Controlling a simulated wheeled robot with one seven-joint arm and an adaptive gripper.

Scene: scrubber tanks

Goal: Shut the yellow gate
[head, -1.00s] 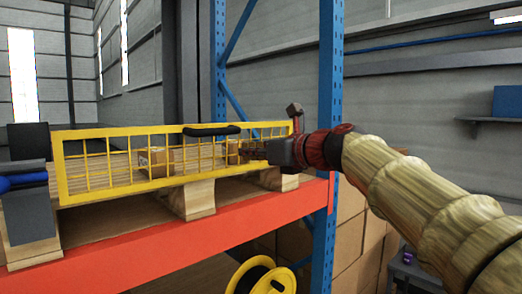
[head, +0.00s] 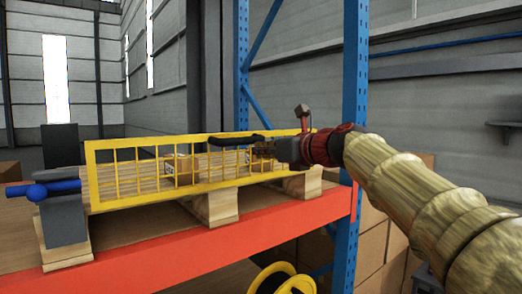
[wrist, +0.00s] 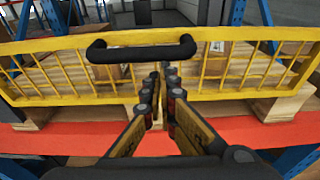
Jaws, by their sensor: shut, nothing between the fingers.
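The yellow gate (head: 205,191) is a long, low barred panel along the front of the shelf, with a black handle (head: 236,140) on its top rail. The handle also shows in the wrist view (wrist: 140,49). A grey post (head: 66,220) with a blue latch bar (head: 55,188) stands by the gate's left end. I cannot tell whether they are engaged. My gripper (head: 268,151) is shut and empty, near the gate's right part, to the right of the handle. In the wrist view its fingertips (wrist: 160,75) are just below the handle's right half; contact is unclear.
The orange shelf beam (head: 230,232) runs below the gate, with wooden pallet blocks (head: 212,205) on the shelf. A blue rack upright (head: 355,80) stands close by my arm. Cardboard boxes (head: 182,168) sit behind the gate. A yellow reel (head: 282,280) is below.

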